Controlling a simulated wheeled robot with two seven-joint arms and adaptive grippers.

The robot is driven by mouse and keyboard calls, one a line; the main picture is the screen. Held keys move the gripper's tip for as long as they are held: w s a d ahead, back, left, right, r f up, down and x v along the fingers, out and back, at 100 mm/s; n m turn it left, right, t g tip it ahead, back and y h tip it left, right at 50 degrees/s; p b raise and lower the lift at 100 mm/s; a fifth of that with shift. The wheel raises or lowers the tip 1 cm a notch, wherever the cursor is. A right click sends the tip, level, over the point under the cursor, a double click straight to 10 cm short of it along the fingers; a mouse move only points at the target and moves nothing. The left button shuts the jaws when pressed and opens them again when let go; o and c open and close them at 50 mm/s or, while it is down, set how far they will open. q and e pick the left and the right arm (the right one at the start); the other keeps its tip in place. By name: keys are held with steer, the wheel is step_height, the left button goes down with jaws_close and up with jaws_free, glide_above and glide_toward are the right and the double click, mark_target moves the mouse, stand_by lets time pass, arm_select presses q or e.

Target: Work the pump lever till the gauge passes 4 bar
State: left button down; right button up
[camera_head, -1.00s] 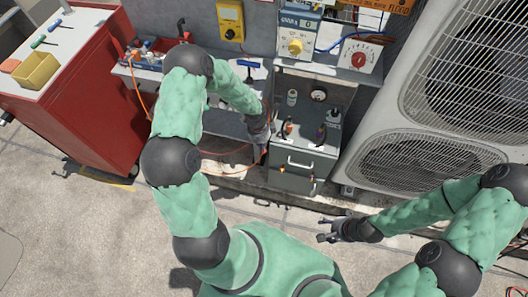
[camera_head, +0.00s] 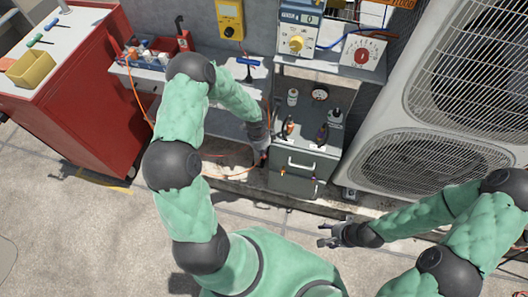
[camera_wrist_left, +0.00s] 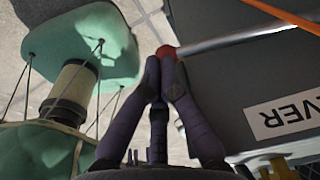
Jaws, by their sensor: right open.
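The pump lever (camera_wrist_left: 245,39) is a pale metal rod with a red knob (camera_wrist_left: 165,50), reaching out from a dark grey box. My left gripper (camera_wrist_left: 164,72) has its fingertips drawn close together at the knob and looks shut on it. In the head view the left gripper (camera_head: 263,157) is low beside the grey cabinet (camera_head: 296,178), and the lever is too small to make out there. A small round gauge (camera_head: 319,95) stands at the back above the cabinet; its reading is illegible.
A label reading "VER" (camera_wrist_left: 283,115) is on the box. A red tool cart (camera_head: 95,110) stands at the left and a large condenser (camera_head: 430,165) at the right. Small bottles (camera_head: 335,116) stand on the cabinet. Orange hose (camera_head: 140,92) hangs by the shelf. The front floor is clear.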

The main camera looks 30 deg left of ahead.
stand_by(0.3)
arm_select(q)
steer(key=a, duration=0.1)
steer(key=a+p, duration=0.1)
steer(key=a+r+p, duration=0.1)
steer(key=shift+s, duration=0.35)
steer(key=shift+r, duration=0.15)
step_height(320, 180, up, 12)
steer(key=a, duration=0.1)
steer(key=shift+s, duration=0.15)
stand_by(0.5)
